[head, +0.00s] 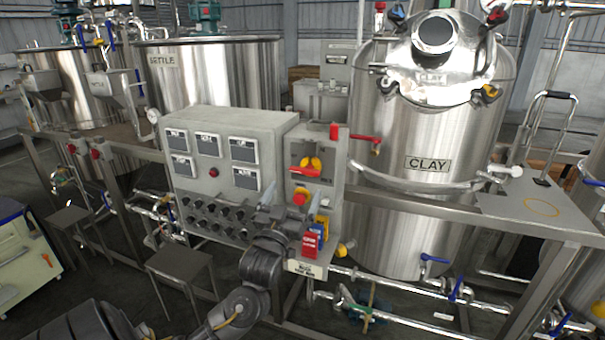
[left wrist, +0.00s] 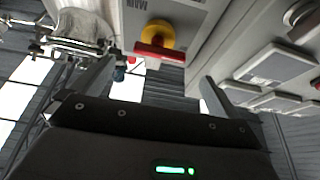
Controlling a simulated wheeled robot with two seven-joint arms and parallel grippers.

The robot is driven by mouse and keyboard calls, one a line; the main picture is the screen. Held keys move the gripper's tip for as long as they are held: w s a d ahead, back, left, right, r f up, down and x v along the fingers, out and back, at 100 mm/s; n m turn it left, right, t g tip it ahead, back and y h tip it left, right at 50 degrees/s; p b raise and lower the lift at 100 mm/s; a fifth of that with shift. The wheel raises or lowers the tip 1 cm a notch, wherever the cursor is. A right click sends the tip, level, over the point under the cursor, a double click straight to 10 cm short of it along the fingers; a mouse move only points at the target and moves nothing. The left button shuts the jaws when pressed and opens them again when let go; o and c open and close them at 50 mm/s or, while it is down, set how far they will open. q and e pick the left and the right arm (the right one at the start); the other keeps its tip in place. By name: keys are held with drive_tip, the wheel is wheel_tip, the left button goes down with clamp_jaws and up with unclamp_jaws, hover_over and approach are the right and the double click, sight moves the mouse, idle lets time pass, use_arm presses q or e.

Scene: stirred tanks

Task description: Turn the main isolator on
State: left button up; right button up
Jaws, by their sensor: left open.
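The main isolator (head: 305,168) is a red handle on a yellow round base, on the grey box at the right of the control panel. Its red bar lies roughly crosswise in the head view. In the left wrist view the isolator (left wrist: 158,38) shows upside down, beside a partly cut-off label reading "MAIN". My left gripper (head: 278,207) is in front of the panel, below and left of the isolator. It is open and empty, and the isolator shows beyond the gap between its fingers (left wrist: 158,75), apart from them. My right gripper is not in view.
A red-handled lever (head: 355,137) sticks out at the box's upper right. Black knobs (head: 215,215) line the panel. A steel tank marked CLAY (head: 425,200) stands at the right.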

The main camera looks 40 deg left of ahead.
sight(303, 174)
use_arm(q)
drive_tip(key=p+x, duration=0.1)
drive_tip(key=x, duration=0.5)
drive_tip(key=shift+w+a+p, duration=0.15)
drive_tip(key=shift+w+p, duration=0.15)
drive_tip(key=shift+w, duration=0.05)
drive_tip(key=c, duration=1)
